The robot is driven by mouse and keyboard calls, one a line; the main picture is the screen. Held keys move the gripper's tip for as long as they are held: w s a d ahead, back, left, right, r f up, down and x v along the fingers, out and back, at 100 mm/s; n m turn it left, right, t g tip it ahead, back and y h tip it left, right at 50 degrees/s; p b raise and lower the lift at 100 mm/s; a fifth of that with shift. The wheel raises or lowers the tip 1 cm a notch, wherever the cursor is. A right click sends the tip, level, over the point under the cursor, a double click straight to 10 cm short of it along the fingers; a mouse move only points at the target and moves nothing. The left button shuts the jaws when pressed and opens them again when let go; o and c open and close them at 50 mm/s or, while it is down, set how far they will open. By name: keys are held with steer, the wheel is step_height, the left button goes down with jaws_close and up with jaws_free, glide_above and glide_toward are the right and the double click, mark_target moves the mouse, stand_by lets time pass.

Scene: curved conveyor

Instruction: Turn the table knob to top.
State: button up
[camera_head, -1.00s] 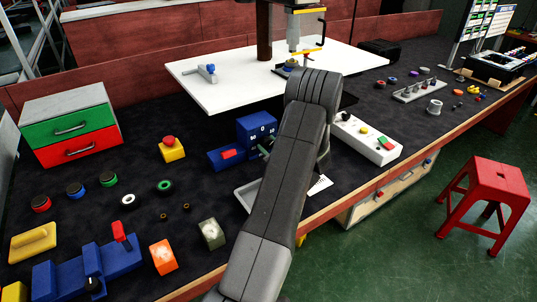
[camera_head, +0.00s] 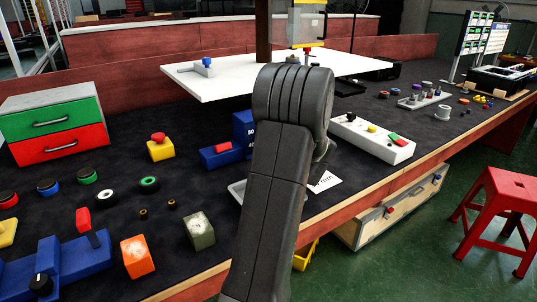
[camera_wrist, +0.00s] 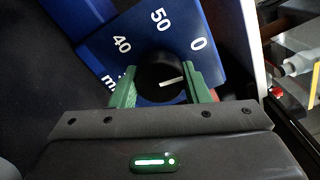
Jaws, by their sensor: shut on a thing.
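The black round knob (camera_wrist: 157,70) sits on the face of a blue box (camera_wrist: 125,25) with white marks 40, 50 and 0 in the wrist view. Its white pointer line points right in that view, below the 0 mark. My gripper (camera_wrist: 163,90) has green fingers on both sides of the knob and is shut on it. In the head view only part of the blue box (camera_head: 242,127) shows to the left of my arm. The knob and my gripper are hidden behind my arm there.
A white raised table (camera_head: 225,80) stands behind. A white button box (camera_head: 372,138) lies to the right. A yellow block with a red button (camera_head: 160,151) and green-red drawers (camera_head: 55,125) are to the left. A red stool (camera_head: 505,205) stands on the floor.

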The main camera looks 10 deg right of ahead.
steer(key=shift+f+n+b, duration=0.15)
steer(key=shift+n+b, duration=0.65)
steer(key=shift+b, duration=0.5)
steer(key=o, duration=1)
steer(key=p+v, duration=0.1)
steer(key=v, duration=1.3)
steer(key=shift+r, duration=0.2)
steer(key=shift+w, duration=0.1)
steer(key=b+x, duration=0.1)
steer(key=x, duration=1.2)
steer(key=shift+w+a, duration=0.15)
steer(key=shift+w, duration=0.2)
